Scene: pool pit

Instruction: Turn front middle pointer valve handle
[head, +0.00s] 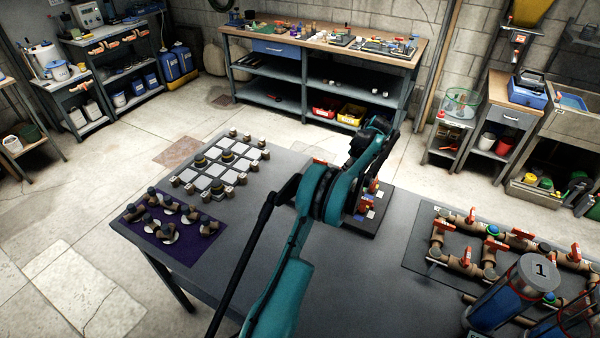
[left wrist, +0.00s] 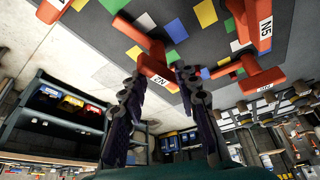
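A dark board (head: 378,222) on the grey table carries several red pointer valve handles (head: 373,187), partly hidden by my teal left arm. In the left wrist view, a red handle (left wrist: 153,58) lies at and between the tips of my left gripper (left wrist: 160,75). The fingers are apart, and I cannot tell whether they touch it. A white label that seems to read N2 shows between the fingers. A red handle marked N5 (left wrist: 252,28) and another red handle (left wrist: 258,80) are to the right. Which one is front middle is not clear. My right gripper is not in view.
Coloured squares cover the board around the handles. A grid of white tiles with knobs (head: 218,168) and a purple mat (head: 135,232) are left on the table. A red-handled pipe panel (head: 418,252) and blue containers (head: 500,305) are right.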

